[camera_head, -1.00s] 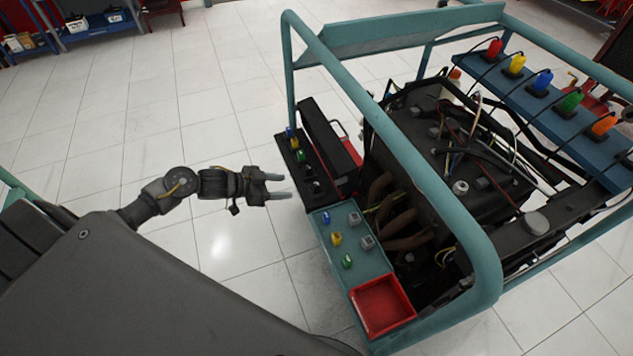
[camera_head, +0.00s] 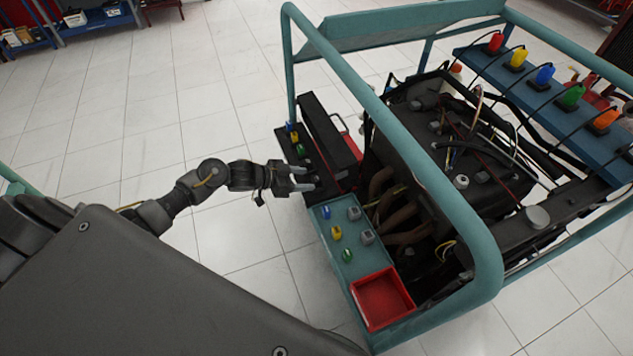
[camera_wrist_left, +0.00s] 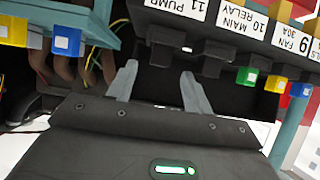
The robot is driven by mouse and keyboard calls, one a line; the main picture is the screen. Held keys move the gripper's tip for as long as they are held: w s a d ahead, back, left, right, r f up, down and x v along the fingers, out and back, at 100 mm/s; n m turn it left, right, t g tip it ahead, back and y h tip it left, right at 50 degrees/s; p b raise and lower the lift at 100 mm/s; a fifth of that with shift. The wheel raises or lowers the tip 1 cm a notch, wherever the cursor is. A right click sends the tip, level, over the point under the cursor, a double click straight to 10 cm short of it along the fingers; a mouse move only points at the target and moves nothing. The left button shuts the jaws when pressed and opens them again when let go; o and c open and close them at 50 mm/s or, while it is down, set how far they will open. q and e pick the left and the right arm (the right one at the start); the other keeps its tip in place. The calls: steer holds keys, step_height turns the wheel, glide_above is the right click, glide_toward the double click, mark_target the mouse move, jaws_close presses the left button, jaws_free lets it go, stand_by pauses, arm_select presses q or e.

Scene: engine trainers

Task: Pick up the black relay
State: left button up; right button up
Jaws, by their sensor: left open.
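My left gripper (camera_head: 307,178) is open and empty at the near edge of the black relay panel (camera_head: 285,134). In the left wrist view, its two fingers (camera_wrist_left: 159,73) point at a black relay (camera_wrist_left: 161,54) under the "11 PUMP" label, which appears between and just beyond the tips. Contact cannot be told. A second black relay (camera_wrist_left: 213,66) sits to the right under "10 MAIN RELAY", outside the fingers. In the head view, the gripper and the dark panel make the black relays hard to pick out. My right gripper is not in view.
Green (camera_wrist_left: 247,77), yellow and blue pieces sit further along the panel. A teal shelf (camera_head: 353,262) holds several coloured and grey pieces beside a red tray (camera_head: 383,300). The teal frame rail (camera_head: 400,150) rises over the engine. Open floor lies left.

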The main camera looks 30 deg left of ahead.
mark_target(314, 179)
arm_select(q)
steer(key=x, duration=0.2)
steer(key=shift+w+d, duration=0.15)
steer(key=shift+w, duration=0.05)
steer(key=shift+w+d+f, duration=0.15)
steer(key=shift+f, duration=0.05)
steer(key=c, duration=1.1)
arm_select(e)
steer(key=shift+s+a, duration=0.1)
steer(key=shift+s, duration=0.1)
arm_select(q)
steer(key=shift+o, duration=0.2)
steer(key=shift+r, duration=0.2)
